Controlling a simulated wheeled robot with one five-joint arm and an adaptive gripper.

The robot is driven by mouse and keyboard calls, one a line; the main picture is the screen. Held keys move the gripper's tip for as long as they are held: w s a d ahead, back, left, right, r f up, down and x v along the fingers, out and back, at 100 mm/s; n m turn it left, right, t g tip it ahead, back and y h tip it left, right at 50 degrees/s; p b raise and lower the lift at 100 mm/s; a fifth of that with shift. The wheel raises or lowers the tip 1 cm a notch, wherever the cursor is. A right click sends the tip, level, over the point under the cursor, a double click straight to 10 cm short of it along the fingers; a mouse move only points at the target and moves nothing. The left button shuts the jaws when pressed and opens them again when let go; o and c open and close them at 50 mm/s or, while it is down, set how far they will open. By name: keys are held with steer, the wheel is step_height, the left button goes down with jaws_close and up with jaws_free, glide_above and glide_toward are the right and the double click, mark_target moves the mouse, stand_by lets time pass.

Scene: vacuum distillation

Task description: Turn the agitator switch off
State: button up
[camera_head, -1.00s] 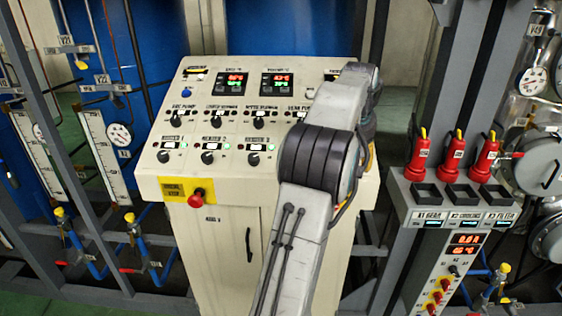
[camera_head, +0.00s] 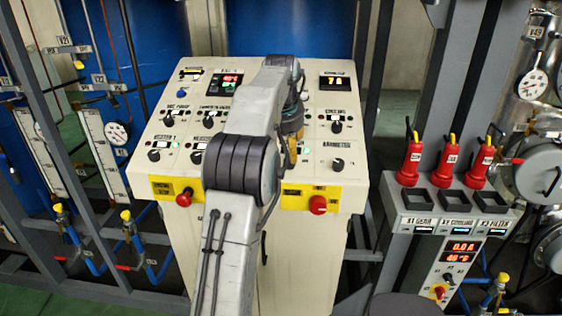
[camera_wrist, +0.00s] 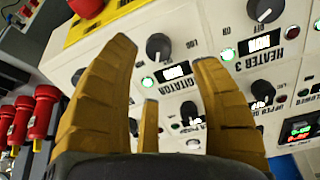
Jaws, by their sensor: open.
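The agitator switch is a black rotary knob (camera_wrist: 158,46) below its AGITATOR label, with a lit green lamp beside it. In the head view this knob (camera_head: 337,163) appears to be the one at the right end of the panel's lowest row. In the head view my arm hides most of my gripper.
The HEATER 3 knob (camera_wrist: 268,9) is close to the agitator knob. Red stop buttons (camera_head: 318,205) sit on yellow plates along the panel's front edge. Several red-handled devices (camera_head: 450,160) stand on a rack at right. A gap separates the rack from the cream console (camera_head: 300,250).

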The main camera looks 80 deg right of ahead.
mark_target(289, 163)
steer(key=f+p, duration=0.1)
steer(key=d+f+m+p, duration=0.1)
steer(key=f+m+p, duration=0.1)
steer(key=f, duration=0.1)
steer(key=shift+d+p, duration=0.35)
steer(key=shift+x, duration=1.55)
steer(key=shift+a, duration=0.1)
steer(key=shift+c, duration=0.2)
jaws_close()
